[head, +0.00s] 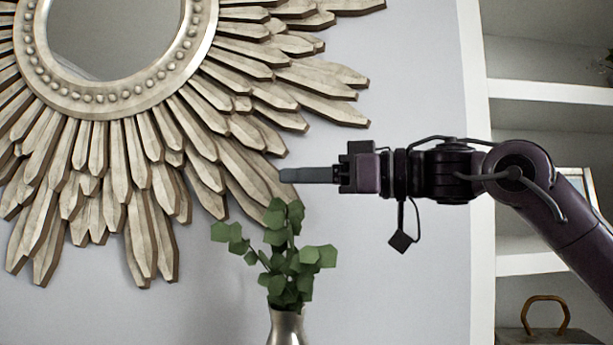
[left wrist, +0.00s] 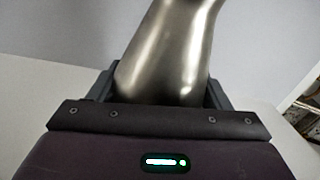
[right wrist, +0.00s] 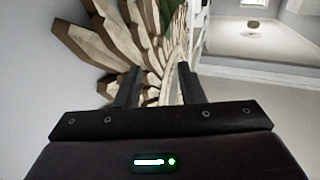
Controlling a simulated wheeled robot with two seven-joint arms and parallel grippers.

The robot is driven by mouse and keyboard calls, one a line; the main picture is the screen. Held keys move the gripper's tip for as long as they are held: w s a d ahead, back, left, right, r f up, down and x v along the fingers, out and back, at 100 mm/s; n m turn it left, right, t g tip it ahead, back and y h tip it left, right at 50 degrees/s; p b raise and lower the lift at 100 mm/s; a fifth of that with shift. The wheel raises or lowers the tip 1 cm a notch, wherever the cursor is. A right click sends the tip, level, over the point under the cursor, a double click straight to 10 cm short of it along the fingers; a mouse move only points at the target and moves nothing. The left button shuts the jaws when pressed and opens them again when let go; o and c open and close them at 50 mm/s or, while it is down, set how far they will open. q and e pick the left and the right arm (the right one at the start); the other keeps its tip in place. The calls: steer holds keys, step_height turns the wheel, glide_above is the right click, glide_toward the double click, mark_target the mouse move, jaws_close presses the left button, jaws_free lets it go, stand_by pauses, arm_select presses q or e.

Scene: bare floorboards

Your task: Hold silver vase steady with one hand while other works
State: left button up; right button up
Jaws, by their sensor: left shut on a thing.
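The silver vase (head: 286,328) stands at the bottom of the head view, with only its neck showing and green leafy stems (head: 284,262) rising from it. In the left wrist view the vase body (left wrist: 168,55) sits between the two fingers of my left gripper (left wrist: 160,88), which is shut on it. My left arm does not show in the head view. My right gripper (head: 310,175) is held level above and to the right of the leaves, pointing left. In the right wrist view its fingers (right wrist: 160,85) stand apart with nothing between them.
A sunburst mirror (head: 115,100) with wooden rays hangs on the wall at the left, behind my right gripper's tip. White shelves (head: 550,93) stand at the right, with a handled object (head: 546,318) low down. Plain wall lies between.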

steer(key=shift+d, duration=0.1)
steer(key=v, duration=1.2)
stand_by(0.4)
arm_select(q)
steer(key=o, duration=1.4)
